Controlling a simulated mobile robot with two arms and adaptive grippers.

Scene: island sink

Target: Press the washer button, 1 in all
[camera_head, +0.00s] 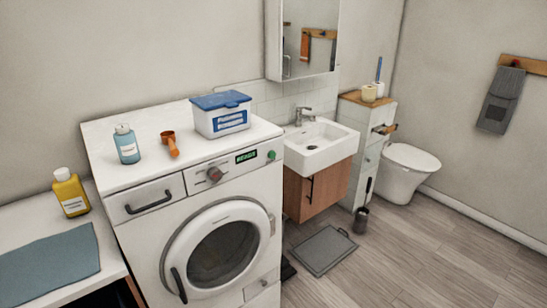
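A white front-loading washer (152,237) stands left of centre, facing the lower right. Its upper front panel has a drawer with a dark handle (149,203), a round knob (214,174) with a reddish centre, and a small display (246,156) with green characters. A small round green button (272,155) sits at the right end of the panel. The round door (222,252) looks closed. Nothing covers the button. Neither of my grippers shows in the head view.
On the washer top are a blue bottle (127,144), an orange scoop (171,146) and a blue-lidded box (221,114). A counter with a yellow bottle (71,193) adjoins at left, a sink (318,143) at right. The floor (420,245) at right is mostly clear.

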